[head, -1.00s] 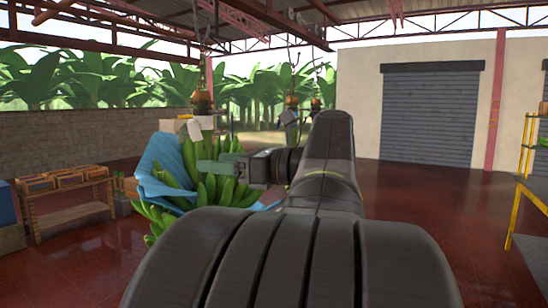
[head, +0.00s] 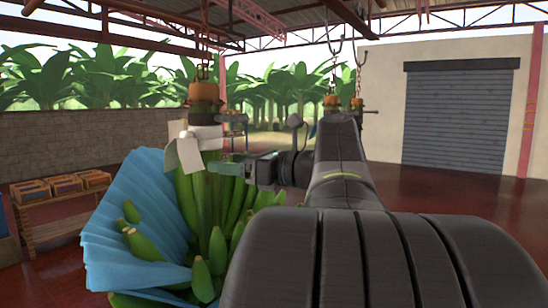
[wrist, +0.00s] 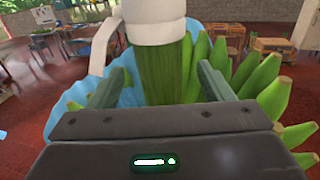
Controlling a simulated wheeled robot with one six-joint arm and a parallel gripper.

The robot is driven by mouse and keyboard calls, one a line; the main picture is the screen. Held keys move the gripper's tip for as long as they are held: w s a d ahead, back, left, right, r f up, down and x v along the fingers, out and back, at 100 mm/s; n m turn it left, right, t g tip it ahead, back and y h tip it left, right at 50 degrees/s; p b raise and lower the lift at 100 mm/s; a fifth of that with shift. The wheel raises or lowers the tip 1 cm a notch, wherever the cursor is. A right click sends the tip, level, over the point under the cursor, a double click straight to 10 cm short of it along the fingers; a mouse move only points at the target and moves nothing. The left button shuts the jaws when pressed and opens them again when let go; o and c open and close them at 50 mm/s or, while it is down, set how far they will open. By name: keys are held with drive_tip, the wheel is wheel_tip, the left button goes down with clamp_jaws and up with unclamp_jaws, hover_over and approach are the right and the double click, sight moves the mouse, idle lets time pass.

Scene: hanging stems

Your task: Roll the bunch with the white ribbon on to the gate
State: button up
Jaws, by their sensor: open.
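The green banana bunch (head: 212,240) hangs at left centre of the head view, partly wrapped in a blue sheet (head: 135,225). A white ribbon (head: 205,138) is around its stem top with a loose end hanging down; the ribbon also shows in the wrist view (wrist: 152,30). My gripper (wrist: 160,85) is open, with one finger on each side of the green stem (wrist: 163,75), just below the ribbon. Whether the fingers touch the stem is unclear. In the head view my gripper (head: 228,167) is at the stem, partly hidden. I cannot tell which thing is the gate.
An orange hanger (head: 204,93) on a chain carries the bunch. Other hangers (head: 331,100) hang further back, partly behind my arm. A wooden rack with crates (head: 62,192) stands at left. Open red floor lies right, before a grey shutter (head: 455,120).

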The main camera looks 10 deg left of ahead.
sight(199, 160)
drive_tip(key=a, duration=0.2)
drive_tip(key=w+a+p, duration=0.1)
drive_tip(key=a, duration=0.5)
drive_tip(key=shift+w+a, duration=0.25)
drive_tip(key=shift+s, duration=0.1)
drive_tip(key=c, duration=1.3)
